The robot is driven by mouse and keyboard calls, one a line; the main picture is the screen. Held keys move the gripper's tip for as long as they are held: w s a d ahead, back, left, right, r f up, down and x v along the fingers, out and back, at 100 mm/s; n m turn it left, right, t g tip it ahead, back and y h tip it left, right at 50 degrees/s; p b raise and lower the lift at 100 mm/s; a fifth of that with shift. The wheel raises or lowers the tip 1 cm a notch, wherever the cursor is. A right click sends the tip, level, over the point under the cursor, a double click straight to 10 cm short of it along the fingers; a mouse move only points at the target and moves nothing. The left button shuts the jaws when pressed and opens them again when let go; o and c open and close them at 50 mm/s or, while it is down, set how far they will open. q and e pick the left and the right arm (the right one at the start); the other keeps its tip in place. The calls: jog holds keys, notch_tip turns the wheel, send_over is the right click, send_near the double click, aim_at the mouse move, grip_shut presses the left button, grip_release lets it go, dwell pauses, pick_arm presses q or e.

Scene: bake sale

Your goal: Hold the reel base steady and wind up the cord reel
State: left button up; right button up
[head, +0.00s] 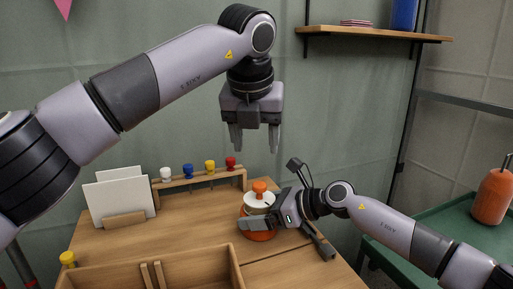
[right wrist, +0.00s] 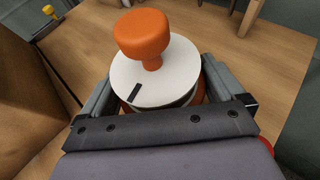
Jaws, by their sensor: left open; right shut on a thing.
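The cord reel has a white round top (head: 258,203) with an orange knob (head: 260,187) standing on it and an orange base (head: 258,236) below. It stands on the wooden table. In the right wrist view the orange knob (right wrist: 142,35) and white disc (right wrist: 150,80) with a dark mark are close up, and little of the base shows. My right gripper (head: 262,223) is shut on the reel base from the right, one finger on either side. My left gripper (head: 255,138) is open and empty, pointing down, well above the reel. No loose cord can be made out.
A wooden rack (head: 200,180) with several coloured knobs stands behind the reel. White cards (head: 120,195) stand in a holder at the back left. A divided wooden crate (head: 236,270) fills the front left. A green table (head: 440,225) with an orange bottle (head: 493,195) is at right.

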jog(key=o, duration=0.8)
